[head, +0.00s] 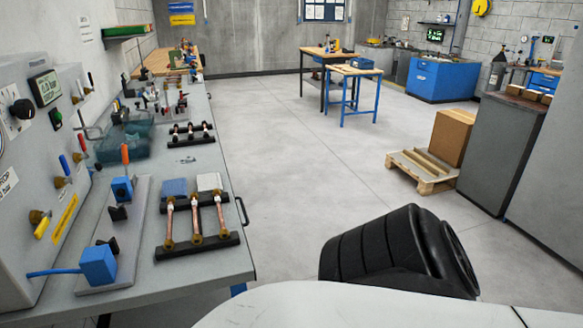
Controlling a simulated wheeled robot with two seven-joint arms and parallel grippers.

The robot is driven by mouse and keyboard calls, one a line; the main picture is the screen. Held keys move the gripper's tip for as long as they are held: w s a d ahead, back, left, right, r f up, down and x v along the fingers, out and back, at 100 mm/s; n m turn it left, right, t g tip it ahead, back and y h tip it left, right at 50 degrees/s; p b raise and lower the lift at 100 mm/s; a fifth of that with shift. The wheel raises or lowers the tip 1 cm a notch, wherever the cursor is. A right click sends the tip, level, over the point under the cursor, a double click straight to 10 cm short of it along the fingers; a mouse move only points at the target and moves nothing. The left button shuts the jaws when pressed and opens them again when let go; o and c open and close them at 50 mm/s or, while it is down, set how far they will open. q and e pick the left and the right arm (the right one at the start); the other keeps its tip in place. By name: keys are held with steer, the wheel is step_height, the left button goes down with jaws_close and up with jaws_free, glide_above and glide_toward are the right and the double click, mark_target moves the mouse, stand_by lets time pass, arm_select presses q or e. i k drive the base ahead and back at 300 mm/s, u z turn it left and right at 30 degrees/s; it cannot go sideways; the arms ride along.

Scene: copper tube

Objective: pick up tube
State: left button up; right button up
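Three copper tubes, the middle one marked here (196,217), lie side by side on a near black rack (226,239) on the workbench at left. Their near ends have brass-coloured fittings, and a blue cloth or pad (174,187) and a pale one (209,182) sit at their far ends. A second black rack (176,143) with short copper pieces stands further back on the same bench. Neither of my grippers shows in the head view, so their state is hidden. No tube is seen held.
The grey workbench (140,294) runs along the left wall beside a panel (30,120) with gauges and valves. A blue clamp fixture (98,264) stands left of the near rack. A pallet (424,172) with a cardboard box (453,137) is at right. The middle floor is clear.

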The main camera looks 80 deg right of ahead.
mark_target(224, 234)
steer(key=z, duration=2.25)
